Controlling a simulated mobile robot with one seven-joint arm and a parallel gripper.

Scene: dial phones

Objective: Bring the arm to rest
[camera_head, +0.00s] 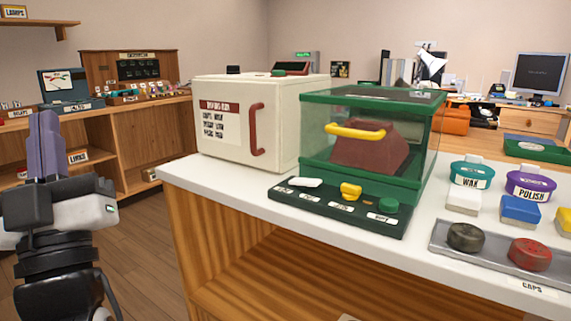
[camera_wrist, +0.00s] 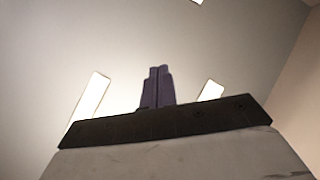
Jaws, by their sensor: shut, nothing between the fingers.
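My gripper (camera_head: 45,132) stands upright at the left of the head view, with its purple fingers pointing up. The fingers are shut against each other with nothing between them. In the wrist view my gripper (camera_wrist: 155,72) shows the same closed purple fingers against a plain ceiling with bright light panels. My arm is over the floor, to the left of the white counter (camera_head: 245,193) and apart from it.
On the counter stand a cream box with a red handle (camera_head: 257,130), a green clear-sided case (camera_head: 372,140), a green control panel (camera_head: 340,208), tins and a caps tray (camera_head: 490,258). Wooden shelves (camera_head: 140,140) stand behind my gripper. Brown floor (camera_head: 145,240) lies open between.

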